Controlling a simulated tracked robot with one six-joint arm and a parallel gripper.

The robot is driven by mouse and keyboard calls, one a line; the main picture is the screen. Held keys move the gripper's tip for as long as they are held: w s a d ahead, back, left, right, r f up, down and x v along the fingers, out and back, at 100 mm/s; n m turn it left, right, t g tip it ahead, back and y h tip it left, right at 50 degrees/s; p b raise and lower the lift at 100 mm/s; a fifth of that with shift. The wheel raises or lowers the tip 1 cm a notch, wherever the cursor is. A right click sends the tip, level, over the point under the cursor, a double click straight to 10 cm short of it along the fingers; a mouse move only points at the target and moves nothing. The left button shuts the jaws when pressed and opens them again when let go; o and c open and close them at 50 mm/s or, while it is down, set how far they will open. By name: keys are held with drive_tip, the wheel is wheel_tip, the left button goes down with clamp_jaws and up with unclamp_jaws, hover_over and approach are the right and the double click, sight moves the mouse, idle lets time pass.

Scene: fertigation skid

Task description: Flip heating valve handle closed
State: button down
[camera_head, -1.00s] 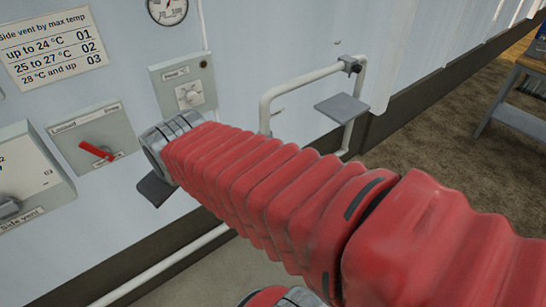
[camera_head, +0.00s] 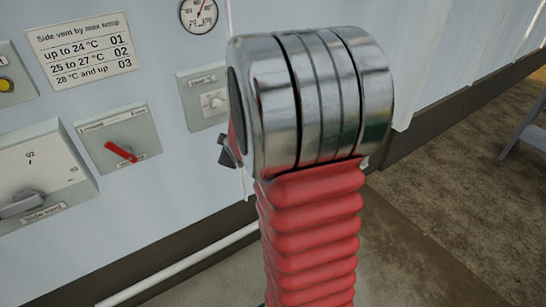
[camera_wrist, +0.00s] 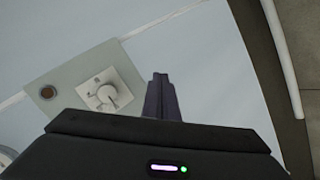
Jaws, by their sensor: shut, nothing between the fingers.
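No handle labelled as the heating valve can be made out now. The bent white pipe with a dark fitting, seen on the wall earlier, is hidden behind my arm in the head view. In the wrist view, a stretch of white pipe (camera_wrist: 279,45) runs along the right edge, with no handle visible on it. My gripper (camera_wrist: 161,97) is shut and empty, its fingers in front of the pale wall, right of a small dial panel. In the head view, only a dark bit of my gripper (camera_head: 228,151) shows left of my wrist.
The dial panel (camera_head: 211,82) has a white knob (camera_wrist: 106,95). Left of it are a red-lever panel (camera_head: 121,151), a side vent box (camera_head: 32,178) and a temperature sign (camera_head: 82,52). A gauge (camera_head: 198,14) is above. A low pipe (camera_head: 185,262) runs along the wall.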

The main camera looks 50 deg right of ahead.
drive_tip(key=s+d+f+n+t+h, duration=0.1)
drive_tip(key=d+f+n+t, duration=0.25)
drive_tip(key=d+f, duration=1.05)
drive_tip(key=s+d+f+n+t+h, duration=0.2)
drive_tip(key=s+d+f+n, duration=0.1)
drive_tip(key=s+f, duration=0.9)
drive_tip(key=shift+d+f+h, duration=0.2)
drive_tip(key=shift+d+h, duration=0.1)
drive_tip(key=shift+d, duration=0.6)
drive_tip(key=w+d, duration=0.8)
drive_tip(key=shift+d, duration=0.2)
